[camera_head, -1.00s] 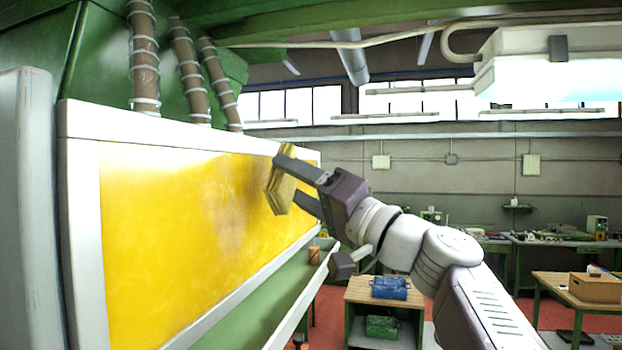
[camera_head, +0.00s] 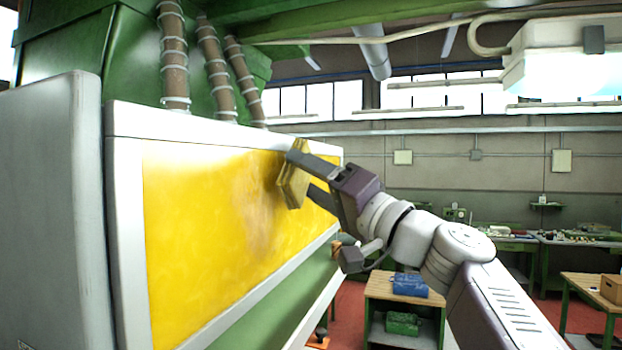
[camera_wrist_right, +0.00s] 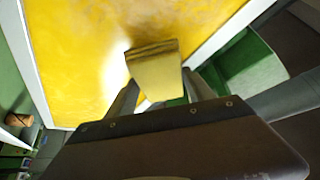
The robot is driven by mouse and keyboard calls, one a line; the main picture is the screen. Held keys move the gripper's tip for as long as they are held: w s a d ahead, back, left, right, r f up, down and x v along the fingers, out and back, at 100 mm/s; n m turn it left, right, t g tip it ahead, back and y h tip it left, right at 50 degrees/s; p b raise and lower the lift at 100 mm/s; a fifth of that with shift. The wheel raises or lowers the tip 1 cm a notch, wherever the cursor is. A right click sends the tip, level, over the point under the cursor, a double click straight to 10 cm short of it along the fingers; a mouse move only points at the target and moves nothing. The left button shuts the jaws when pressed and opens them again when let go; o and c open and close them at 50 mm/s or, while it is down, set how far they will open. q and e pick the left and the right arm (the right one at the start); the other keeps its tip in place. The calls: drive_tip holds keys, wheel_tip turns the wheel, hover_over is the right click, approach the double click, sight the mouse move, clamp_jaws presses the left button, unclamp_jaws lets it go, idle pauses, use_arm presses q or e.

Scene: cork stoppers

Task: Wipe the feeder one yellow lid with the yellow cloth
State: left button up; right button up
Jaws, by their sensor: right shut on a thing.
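The yellow lid (camera_head: 205,245) is a large upright panel in a white frame, with a brownish smudge near its middle right. It also fills the upper part of the right wrist view (camera_wrist_right: 80,45). My right gripper (camera_head: 307,178) is shut on the folded yellow cloth (camera_head: 293,187) and holds it at the lid's right part. In the right wrist view the cloth (camera_wrist_right: 153,72) stands between the fingers, close against the lid; whether it touches all along its face cannot be told. My left gripper is not in view.
A grey cabinet side (camera_head: 50,210) stands at the left. A green trough runs below the lid. A small wooden table (camera_head: 385,290) with a blue bundle (camera_head: 410,285) and a green box (camera_head: 403,323) stands beyond. Benches line the back wall.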

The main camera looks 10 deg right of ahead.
drive_tip(key=shift+w+a, duration=0.1)
drive_tip(key=shift+a, duration=0.1)
drive_tip(key=shift+w, duration=0.1)
drive_tip(key=shift+w+a, duration=0.1)
drive_tip(key=shift+w, duration=0.15)
drive_tip(key=shift+a, duration=0.1)
